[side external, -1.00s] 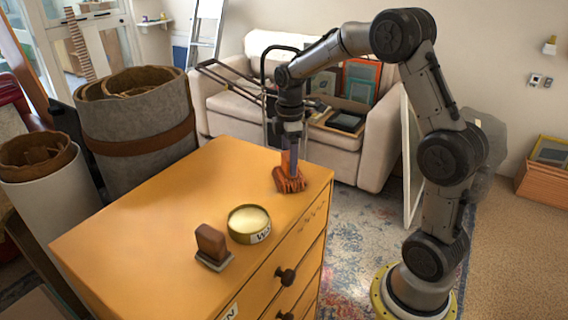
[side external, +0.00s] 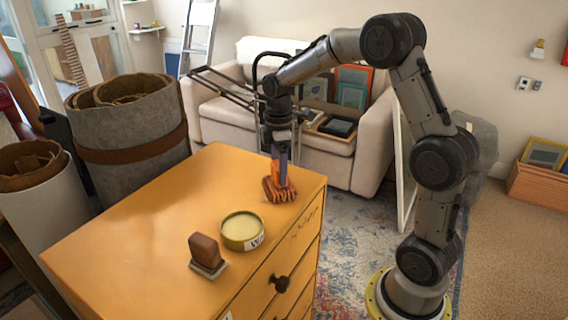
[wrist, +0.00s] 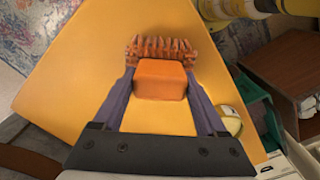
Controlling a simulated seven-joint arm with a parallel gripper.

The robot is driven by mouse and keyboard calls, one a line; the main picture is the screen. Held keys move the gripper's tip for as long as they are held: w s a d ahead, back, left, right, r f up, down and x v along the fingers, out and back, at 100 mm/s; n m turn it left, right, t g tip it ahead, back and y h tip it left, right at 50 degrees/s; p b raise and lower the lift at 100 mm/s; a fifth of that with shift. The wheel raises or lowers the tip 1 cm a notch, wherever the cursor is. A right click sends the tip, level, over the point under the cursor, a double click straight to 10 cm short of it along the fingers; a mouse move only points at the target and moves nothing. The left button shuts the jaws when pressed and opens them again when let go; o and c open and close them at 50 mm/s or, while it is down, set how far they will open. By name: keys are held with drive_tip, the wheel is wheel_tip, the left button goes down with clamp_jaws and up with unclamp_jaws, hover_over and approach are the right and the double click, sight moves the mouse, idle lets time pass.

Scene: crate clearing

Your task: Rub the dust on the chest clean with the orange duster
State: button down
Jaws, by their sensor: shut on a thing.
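The chest (side external: 130,225) is a yellow-orange chest of drawers with a flat top; its top also fills much of the wrist view (wrist: 75,75). My gripper (side external: 280,166) is over the back right part of the top, pointing down. It is shut on the orange duster, whose block (wrist: 160,80) sits between the two purple fingers in the wrist view. The duster's fringed strands (side external: 279,191) are at the chest top near its right edge and look to be touching it. I cannot make out dust clearly; the duster hides the surface beneath it.
An open round tin (side external: 242,231) with pale contents and a brown block-handled brush (side external: 206,252) stand on the front right of the top. The left and middle of the top are clear. Rolled carpets (side external: 125,125) stand left; a sofa (side external: 225,112) is behind.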

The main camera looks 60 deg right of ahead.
drive_tip(key=shift+a, duration=3.5)
drive_tip(key=shift+d, duration=6.2)
drive_tip(key=shift+a, duration=6.15)
wheel_tip(320, 180, up, 8)
